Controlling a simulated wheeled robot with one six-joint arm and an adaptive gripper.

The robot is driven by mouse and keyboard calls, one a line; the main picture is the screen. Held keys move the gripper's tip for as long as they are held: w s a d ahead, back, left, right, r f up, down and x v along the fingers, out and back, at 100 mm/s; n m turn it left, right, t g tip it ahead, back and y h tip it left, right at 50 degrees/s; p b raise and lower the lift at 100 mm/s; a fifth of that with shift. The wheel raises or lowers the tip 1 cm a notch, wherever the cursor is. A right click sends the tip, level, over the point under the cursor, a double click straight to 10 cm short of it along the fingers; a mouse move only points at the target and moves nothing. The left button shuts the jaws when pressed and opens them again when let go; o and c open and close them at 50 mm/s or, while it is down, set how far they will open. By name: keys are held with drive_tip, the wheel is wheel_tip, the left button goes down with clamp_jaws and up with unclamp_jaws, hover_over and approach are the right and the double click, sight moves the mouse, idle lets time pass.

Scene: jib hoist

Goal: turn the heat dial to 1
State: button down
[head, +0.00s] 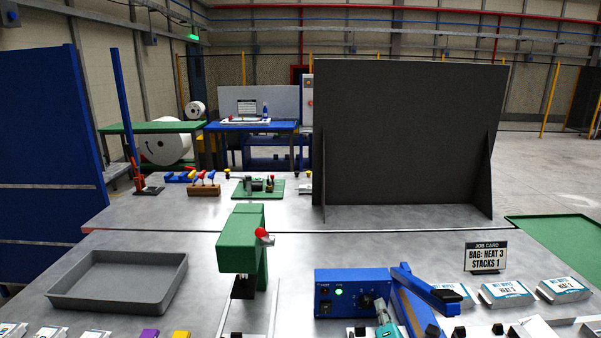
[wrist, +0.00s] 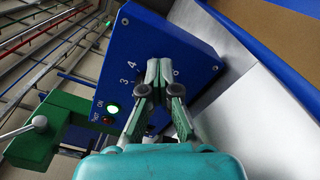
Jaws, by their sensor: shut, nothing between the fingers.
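The blue heat control box (head: 338,291) stands on the bench at the front centre, with a lit green lamp on its face. In the wrist view the box face (wrist: 190,45) is tilted and shows the numbers 4 and 3 beside the fingers. My gripper (wrist: 160,66) is shut, with its fingertips together in front of the middle of the number ring. Whether the fingertips touch the dial is unclear. In the head view my teal gripper (head: 382,312) is at the box's lower right.
A blue lever arm (head: 428,290) stands just right of the box. A green press (head: 241,240) with a red knob is to its left, and a grey tray (head: 118,281) is further left. A job card (head: 486,257) reads "BAG: HEAT 3, STACKS 1". Labelled packs (head: 507,292) lie at right.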

drive_tip(key=shift+a+r, duration=0.45)
drive_tip(key=shift+r, duration=0.3)
drive_tip(key=shift+a+r, duration=0.3)
drive_tip(key=shift+a, duration=0.05)
idle(0.7)
drive_tip(key=shift+d+r, duration=0.2)
drive_tip(key=shift+r, duration=0.1)
drive_tip(key=shift+s+d+r, duration=0.1)
drive_tip(key=shift+s, duration=2.95)
